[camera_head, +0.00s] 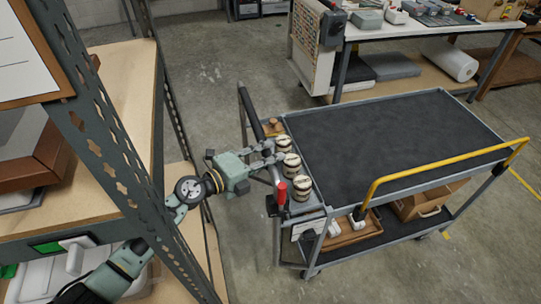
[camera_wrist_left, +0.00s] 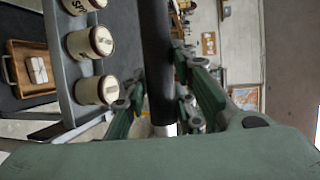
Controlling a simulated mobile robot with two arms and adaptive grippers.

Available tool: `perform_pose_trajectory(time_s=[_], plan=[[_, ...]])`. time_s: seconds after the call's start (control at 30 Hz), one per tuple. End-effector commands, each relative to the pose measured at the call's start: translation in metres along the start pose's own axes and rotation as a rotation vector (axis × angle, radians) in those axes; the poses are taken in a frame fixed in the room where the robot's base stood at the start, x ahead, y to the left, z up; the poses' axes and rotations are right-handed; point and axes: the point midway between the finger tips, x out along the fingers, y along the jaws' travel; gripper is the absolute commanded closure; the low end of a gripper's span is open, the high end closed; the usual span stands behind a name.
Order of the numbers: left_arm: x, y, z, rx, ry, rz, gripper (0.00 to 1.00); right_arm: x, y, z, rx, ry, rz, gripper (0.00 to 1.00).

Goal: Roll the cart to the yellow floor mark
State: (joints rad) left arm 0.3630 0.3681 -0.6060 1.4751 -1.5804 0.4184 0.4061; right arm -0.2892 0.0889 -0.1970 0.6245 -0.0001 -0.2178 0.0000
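The cart (camera_head: 400,197) is a grey two-shelf trolley with a dark top mat, a yellow rail (camera_head: 440,163) at the right and a black push handle (camera_head: 250,113) at its left end. My left gripper (camera_head: 268,155) is at this handle. In the left wrist view the black handle (camera_wrist_left: 156,60) runs between the fingers of my left gripper (camera_wrist_left: 158,88), which lie close on both sides of it. Yellow floor mark pieces show right of the cart (camera_head: 524,184) and by its lower right corner (camera_head: 446,235); the cart hides part of the floor there. My right gripper is out of view.
Several labelled jars (camera_head: 291,165) stand at the cart's handle end. A wooden tray (camera_head: 350,232) and a cardboard box (camera_head: 425,203) sit on its lower shelf. A metal rack (camera_head: 100,130) is close on the left. A loaded workbench (camera_head: 410,28) stands behind the cart.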

Motion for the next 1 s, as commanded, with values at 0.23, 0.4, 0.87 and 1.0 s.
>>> perform_pose_trajectory(time_s=[0.23, 0.4, 0.87, 1.0], plan=[[0.001, -0.001, -0.001, 0.003, 0.003, -0.002, 0.58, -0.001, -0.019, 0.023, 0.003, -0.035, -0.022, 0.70], [0.001, -0.002, -0.002, 0.004, 0.003, -0.002, 0.58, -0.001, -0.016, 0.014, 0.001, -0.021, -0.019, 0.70], [-0.067, 0.000, -0.001, 0.006, 0.002, 0.002, 0.58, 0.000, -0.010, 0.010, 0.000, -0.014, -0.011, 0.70], [-0.093, 0.000, -0.002, 0.005, 0.003, 0.002, 0.58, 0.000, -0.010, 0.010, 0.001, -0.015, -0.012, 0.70]])
